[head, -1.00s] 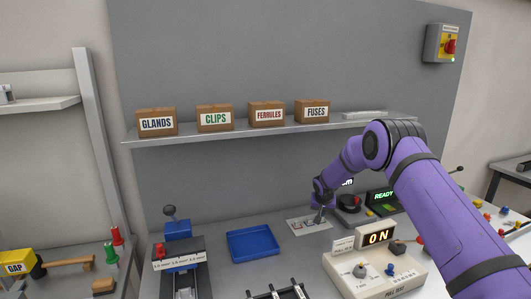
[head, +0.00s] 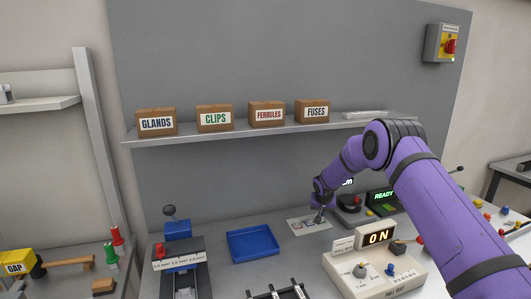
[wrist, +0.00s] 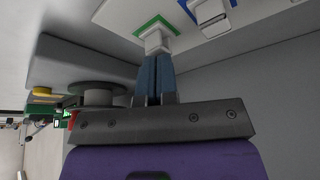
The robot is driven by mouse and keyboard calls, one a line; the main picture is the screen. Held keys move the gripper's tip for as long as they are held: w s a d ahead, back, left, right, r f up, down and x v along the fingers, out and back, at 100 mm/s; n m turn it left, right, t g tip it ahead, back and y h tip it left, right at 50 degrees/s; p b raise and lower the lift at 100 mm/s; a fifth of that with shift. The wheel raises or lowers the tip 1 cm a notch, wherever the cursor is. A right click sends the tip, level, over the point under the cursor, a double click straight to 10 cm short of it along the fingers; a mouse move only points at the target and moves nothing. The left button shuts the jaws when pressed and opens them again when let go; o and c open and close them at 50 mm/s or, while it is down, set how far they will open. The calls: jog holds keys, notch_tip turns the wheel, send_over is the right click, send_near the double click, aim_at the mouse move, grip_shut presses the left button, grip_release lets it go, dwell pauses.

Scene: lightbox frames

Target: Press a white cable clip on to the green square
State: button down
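My gripper (wrist: 156,68) has its two blue-grey fingers close together on a white cable clip (wrist: 155,42). The clip is at the green square (wrist: 149,22) on a pale plate in the wrist view. It overlaps the square and appears to be against it, though full seating cannot be told. In the head view my gripper (head: 319,215) is low over the pale plate (head: 300,226) on the bench; the clip is too small to make out there.
A white and grey block (wrist: 209,14) sits by a blue mark beside the green square. A round black-topped device (head: 349,203) stands just right of the plate. The ON test box (head: 375,270) is in front, and a blue tray (head: 253,245) is to the left.

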jog(key=shift+r, duration=3.4)
jog(key=s+d+r+n, duration=0.1)
jog(key=s+d+r, duration=0.1)
jog(key=s+r, duration=1.2)
jog(key=s+d+r, duration=0.3)
jog(key=s+r, duration=0.7)
jog(key=r, duration=0.8)
jog(key=s+d+r, duration=0.1)
jog(key=s+r, duration=0.2)
jog(key=s, duration=0.7)
jog(key=s+d+r, duration=0.1)
jog(key=s+r, duration=0.2)
jog(key=s, duration=0.8)
jog(key=s+f+n+y, duration=0.1)
jog(key=s+f, duration=0.3)
jog(key=s, duration=1.3)
jog(key=shift+t, duration=0.4)
jog(key=shift+w, duration=0.1)
